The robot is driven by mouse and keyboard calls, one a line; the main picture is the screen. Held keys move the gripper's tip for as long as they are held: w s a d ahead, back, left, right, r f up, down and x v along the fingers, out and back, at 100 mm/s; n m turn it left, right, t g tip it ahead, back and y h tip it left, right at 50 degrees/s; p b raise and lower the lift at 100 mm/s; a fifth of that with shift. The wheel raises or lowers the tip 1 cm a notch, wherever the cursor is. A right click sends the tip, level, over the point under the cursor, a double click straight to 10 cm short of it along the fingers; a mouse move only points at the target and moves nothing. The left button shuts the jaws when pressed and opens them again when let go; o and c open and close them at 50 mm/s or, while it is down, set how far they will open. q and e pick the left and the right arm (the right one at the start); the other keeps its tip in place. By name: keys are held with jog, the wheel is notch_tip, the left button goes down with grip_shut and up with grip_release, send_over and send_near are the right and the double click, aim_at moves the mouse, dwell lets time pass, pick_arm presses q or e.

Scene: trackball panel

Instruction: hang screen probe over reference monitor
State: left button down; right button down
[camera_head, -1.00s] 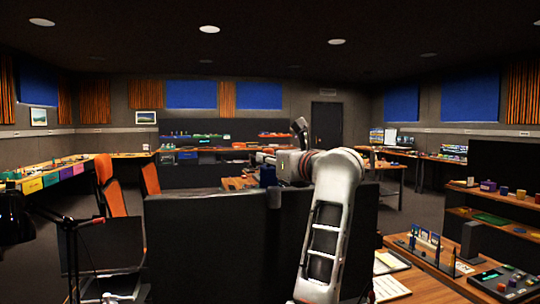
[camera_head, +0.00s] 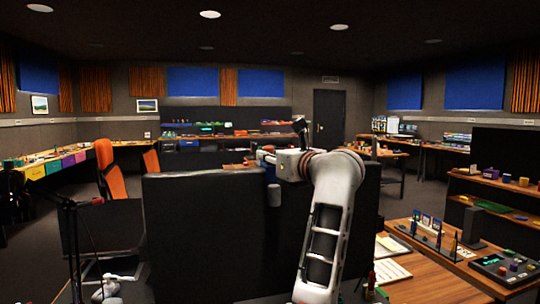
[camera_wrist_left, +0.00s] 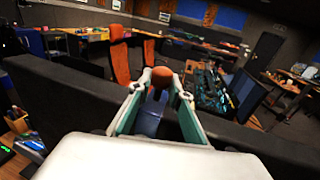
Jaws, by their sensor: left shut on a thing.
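The reference monitor (camera_head: 205,235) stands as a wide dark panel in the middle of the head view. Its dark top edge (camera_wrist_left: 60,95) crosses the left wrist view. My left gripper (camera_head: 272,158) is at the monitor's top edge. In the left wrist view the gripper (camera_wrist_left: 163,85) is shut on the screen probe, of which a blue part (camera_wrist_left: 150,117) shows between the fingers. A rounded orange-brown part shows at the fingertips. In the head view the probe's grey cylinder (camera_head: 274,195) hangs before the screen; I cannot tell whether it touches. My right gripper is out of view.
A wooden desk (camera_head: 440,285) at the right carries a control panel (camera_head: 505,268) and papers (camera_head: 390,270). Orange chairs (camera_head: 112,170) stand beyond the monitor at the left. A thin dark stand (camera_head: 72,240) is at the lower left.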

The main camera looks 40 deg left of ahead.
pick_arm(q)
jog(key=shift+r, duration=0.1)
jog(key=c, duration=1.8)
grip_release()
notch_tip(320, 180, up, 10)
